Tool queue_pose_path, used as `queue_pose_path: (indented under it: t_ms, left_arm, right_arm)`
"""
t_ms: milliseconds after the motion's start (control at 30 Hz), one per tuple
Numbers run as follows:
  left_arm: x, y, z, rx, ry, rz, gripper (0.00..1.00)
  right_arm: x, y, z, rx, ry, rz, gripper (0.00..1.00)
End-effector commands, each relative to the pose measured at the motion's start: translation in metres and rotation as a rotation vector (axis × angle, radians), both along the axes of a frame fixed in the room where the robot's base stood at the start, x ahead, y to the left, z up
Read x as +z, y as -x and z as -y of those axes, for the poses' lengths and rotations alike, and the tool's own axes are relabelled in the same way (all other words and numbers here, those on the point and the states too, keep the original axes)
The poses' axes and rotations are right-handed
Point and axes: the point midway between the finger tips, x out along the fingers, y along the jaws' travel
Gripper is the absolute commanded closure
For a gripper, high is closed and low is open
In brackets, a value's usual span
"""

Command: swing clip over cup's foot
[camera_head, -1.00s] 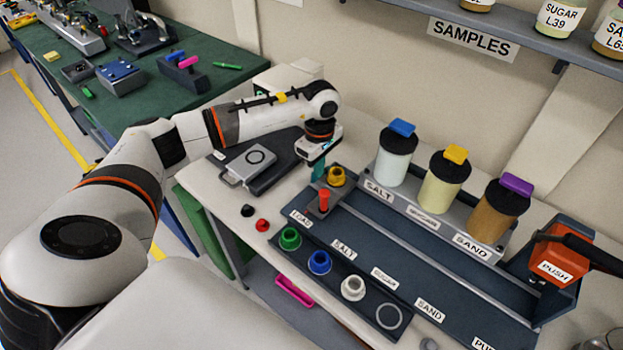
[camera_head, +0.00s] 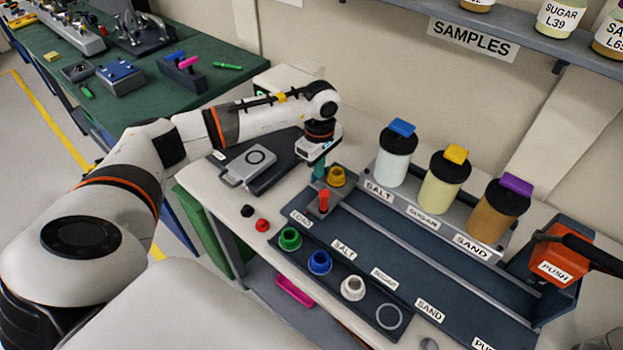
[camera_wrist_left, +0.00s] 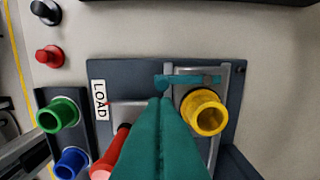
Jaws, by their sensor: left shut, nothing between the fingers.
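The yellow cup (camera_head: 336,176) stands on the carriage at the LOAD end of the dark track. In the left wrist view the cup (camera_wrist_left: 205,112) is right of my fingers. A thin teal bar, which looks like the clip (camera_wrist_left: 187,80), lies crosswise just above the cup there. I cannot tell whether it lies over the cup's foot, which is mostly hidden. My left gripper (camera_head: 318,172) is shut and empty beside the cup. Its teal fingertips (camera_wrist_left: 160,101) are close to the bar's left end; contact is unclear. My right gripper is out of view.
A red lever (camera_head: 324,200) stands close to the left fingers. Green (camera_head: 289,239), blue (camera_head: 319,262) and white (camera_head: 352,288) cups stand along the front. Salt (camera_head: 394,160), sugar (camera_head: 441,184) and sand (camera_head: 490,216) dispensers stand behind the track. The track's middle is clear.

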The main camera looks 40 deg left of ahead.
Motion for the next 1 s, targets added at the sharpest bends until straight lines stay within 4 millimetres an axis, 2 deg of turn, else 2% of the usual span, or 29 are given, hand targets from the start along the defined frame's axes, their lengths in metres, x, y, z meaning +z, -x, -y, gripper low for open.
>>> queue_pose_path:
  t_ms: [567, 1000]
  left_arm:
    - [-0.001, 0.0, 0.0, 0.0, 0.0, 0.0, 1.0]
    - [-0.014, 0.0, 0.0, 0.0, 0.0, 0.0, 1.0]
  right_arm:
    - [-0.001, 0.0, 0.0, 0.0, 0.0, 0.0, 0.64]
    - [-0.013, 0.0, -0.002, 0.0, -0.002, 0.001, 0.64]
